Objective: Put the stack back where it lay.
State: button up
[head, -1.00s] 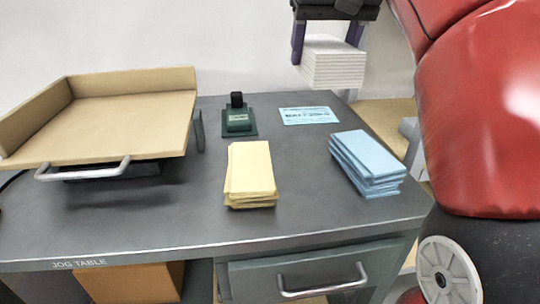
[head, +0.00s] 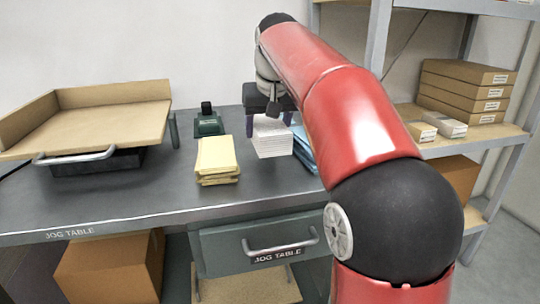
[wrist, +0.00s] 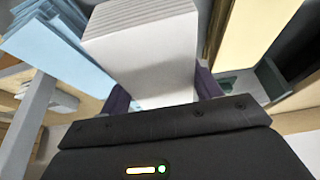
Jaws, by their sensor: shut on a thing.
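A white paper stack (head: 272,140) is held between the purple fingers of my gripper (head: 270,124), which is shut on it. In the head view it is between the yellow stack (head: 217,160) and the blue stack (head: 303,148). I cannot tell whether its bottom touches the grey table (head: 120,195). In the wrist view the white stack (wrist: 145,55) fills the middle, with the blue stack (wrist: 60,48) to its left and the yellow stack (wrist: 258,40) to its right. My arm and gripper hide part of the blue stack and the blue printed card.
A tan jogging tray (head: 115,115) with a metal handle stands at the table's left. A dark green stamp (head: 208,122) sits at the back. A metal shelf (head: 480,130) with boxes is on the right. The table's front left is clear.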

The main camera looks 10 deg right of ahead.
jog(key=shift+f+b, duration=2.25)
jog(key=shift+f, duration=0.1)
jog(key=shift+r, duration=0.15)
jog(key=o, duration=1.4)
jog(key=shift+f, duration=0.2)
